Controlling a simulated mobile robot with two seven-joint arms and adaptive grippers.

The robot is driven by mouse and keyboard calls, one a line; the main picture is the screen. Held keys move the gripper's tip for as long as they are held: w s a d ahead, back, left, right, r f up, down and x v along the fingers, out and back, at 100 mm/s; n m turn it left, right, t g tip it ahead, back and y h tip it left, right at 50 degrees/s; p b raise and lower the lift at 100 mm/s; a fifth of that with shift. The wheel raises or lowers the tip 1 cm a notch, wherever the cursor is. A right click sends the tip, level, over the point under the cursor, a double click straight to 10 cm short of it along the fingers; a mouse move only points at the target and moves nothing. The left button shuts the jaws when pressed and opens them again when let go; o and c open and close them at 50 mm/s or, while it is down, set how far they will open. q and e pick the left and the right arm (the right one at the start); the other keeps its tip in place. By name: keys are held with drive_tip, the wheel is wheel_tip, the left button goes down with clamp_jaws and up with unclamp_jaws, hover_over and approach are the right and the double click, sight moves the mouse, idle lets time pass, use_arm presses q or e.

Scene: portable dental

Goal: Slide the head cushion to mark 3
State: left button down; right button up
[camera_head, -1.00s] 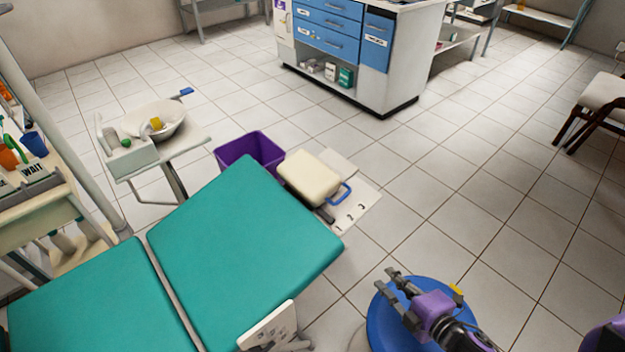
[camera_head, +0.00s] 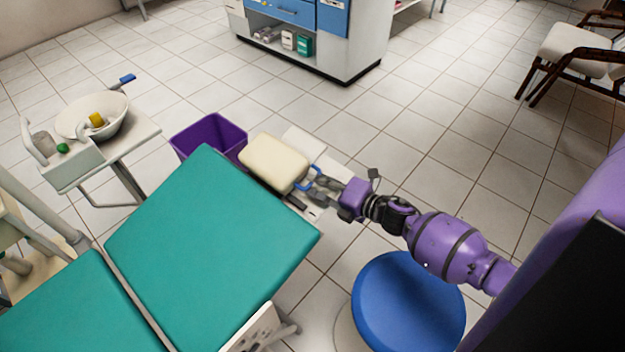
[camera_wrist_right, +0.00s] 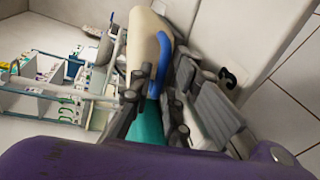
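The cream head cushion (camera_head: 274,162) sits at the far end of the green dental chair (camera_head: 208,245). Its blue handle (camera_head: 314,171) sticks out on the right side. My right gripper (camera_head: 318,184) is at this handle. In the right wrist view, its fingers (camera_wrist_right: 160,100) stand apart on either side of the blue handle (camera_wrist_right: 163,55), with the cushion (camera_wrist_right: 144,45) just beyond; I cannot tell whether they touch the handle. The pale marked plate (camera_head: 302,142) lies beside the cushion, its numbers mostly hidden by my gripper. My left gripper is not in view.
A purple bin (camera_head: 208,136) stands behind the chair, left of the cushion. A blue stool (camera_head: 408,305) is below my right arm. A basin stand (camera_head: 125,143) is at the left. A blue-drawer cabinet (camera_head: 345,45) stands at the back. The floor right of the plate is clear.

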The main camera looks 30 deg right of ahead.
drive_tip(key=shift+x, duration=1)
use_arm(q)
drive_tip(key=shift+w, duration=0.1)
use_arm(e)
drive_tip(key=shift+c, duration=0.5)
drive_tip(key=shift+c, duration=1.4)
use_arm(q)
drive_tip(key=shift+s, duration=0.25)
use_arm(e)
clamp_jaws()
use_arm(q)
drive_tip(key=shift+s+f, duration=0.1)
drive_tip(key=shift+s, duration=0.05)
